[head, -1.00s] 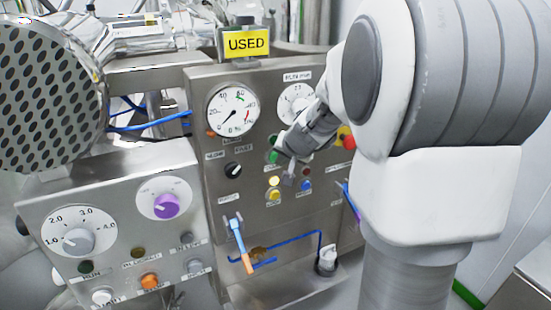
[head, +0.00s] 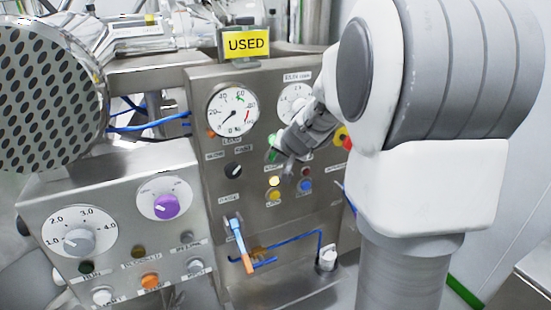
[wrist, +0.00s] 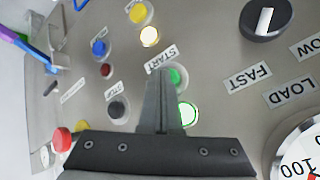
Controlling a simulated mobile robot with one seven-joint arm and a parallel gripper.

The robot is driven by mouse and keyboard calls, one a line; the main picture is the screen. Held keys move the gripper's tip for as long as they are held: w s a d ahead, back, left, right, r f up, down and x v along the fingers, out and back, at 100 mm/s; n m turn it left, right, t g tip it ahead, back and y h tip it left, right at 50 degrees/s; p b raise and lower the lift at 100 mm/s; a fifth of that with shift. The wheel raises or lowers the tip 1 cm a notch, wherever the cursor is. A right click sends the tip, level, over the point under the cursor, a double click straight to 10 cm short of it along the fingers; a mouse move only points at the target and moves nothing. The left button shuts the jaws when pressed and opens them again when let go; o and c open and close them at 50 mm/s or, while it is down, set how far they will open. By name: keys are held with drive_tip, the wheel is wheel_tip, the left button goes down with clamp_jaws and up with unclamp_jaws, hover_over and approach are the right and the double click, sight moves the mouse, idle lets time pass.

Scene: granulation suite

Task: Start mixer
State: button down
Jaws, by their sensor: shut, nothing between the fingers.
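The steel mixer control panel (head: 225,196) stands upright. My gripper (head: 287,166) is in front of its buttons, with the two dark fingers (wrist: 164,78) together and empty. In the wrist view the green button (wrist: 178,76) by the START label (wrist: 161,58) is just right of the fingertips and partly covered by them. Whether the fingers touch it or the panel, I cannot tell. A brightly lit green lamp (wrist: 187,113) is beside the fingers. The black button (wrist: 118,108) by the STOP label is left of them.
A lit yellow lamp (wrist: 149,36), a yellow button (wrist: 139,13), a blue button (wrist: 98,47) and a small red lamp (wrist: 105,70) are close by. A red knob (wrist: 61,137) sits at the edge. A second panel (head: 118,190) with dials stands left. A blue-handled valve (head: 237,234) is below.

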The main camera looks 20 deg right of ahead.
drive_tip(key=shift+s+b, duration=0.55)
drive_tip(key=shift+s, duration=0.3)
drive_tip(key=s+b, duration=0.2)
drive_tip(key=s, duration=0.3)
drive_tip(key=shift+d, duration=0.1)
idle(0.7)
